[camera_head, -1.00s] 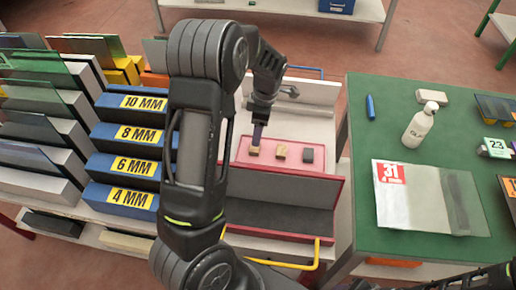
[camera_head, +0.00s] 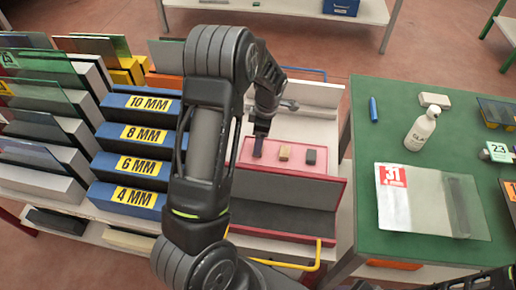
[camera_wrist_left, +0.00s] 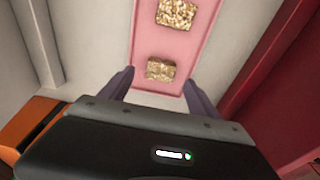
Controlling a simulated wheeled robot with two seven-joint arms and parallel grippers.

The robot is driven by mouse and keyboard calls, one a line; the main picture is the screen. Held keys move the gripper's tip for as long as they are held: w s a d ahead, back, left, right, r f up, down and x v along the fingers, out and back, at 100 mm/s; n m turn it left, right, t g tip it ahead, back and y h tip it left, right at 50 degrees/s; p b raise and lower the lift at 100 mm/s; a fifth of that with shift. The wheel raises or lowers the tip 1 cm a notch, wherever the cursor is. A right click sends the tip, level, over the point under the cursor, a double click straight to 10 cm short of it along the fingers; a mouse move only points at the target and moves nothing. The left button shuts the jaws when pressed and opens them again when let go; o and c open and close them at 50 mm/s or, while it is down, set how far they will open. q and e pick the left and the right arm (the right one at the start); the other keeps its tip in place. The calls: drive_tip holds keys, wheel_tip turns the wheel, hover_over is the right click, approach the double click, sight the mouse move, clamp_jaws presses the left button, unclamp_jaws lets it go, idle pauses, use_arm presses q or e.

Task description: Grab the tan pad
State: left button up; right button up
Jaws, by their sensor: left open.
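In the left wrist view, a tan, speckled pad (camera_wrist_left: 161,68) lies on the pink tray (camera_wrist_left: 150,40) between the two fingers of my left gripper (camera_wrist_left: 160,80), which is open. A second, similar speckled pad (camera_wrist_left: 177,14) lies beyond it. In the head view, my left gripper (camera_head: 258,150) points down at the left end of the pink tray (camera_head: 331,165) and hides the leftmost pad.
An open red case (camera_head: 290,190) with a grey interior lies in front of the tray. Blue racks (camera_head: 140,135) with number labels stand to the left. The green table (camera_head: 360,150) on the right holds a white bottle (camera_head: 421,130) and a glass sheet (camera_head: 435,200).

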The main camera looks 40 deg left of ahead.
use_arm(q)
drive_tip(key=f, duration=0.3)
drive_tip(key=shift+s+a+f, duration=0.1)
drive_tip(key=shift+a+f, duration=0.1)
drive_tip(key=shift+f, duration=0.05)
drive_tip(key=shift+c, duration=0.3)
drive_tip(key=c, duration=1.3)
drive_tip(key=shift+c, duration=0.2)
drive_tip(key=shift+r, duration=0.1)
wheel_tip(320, 180, up, 10)
drive_tip(key=shift+b, duration=0.45)
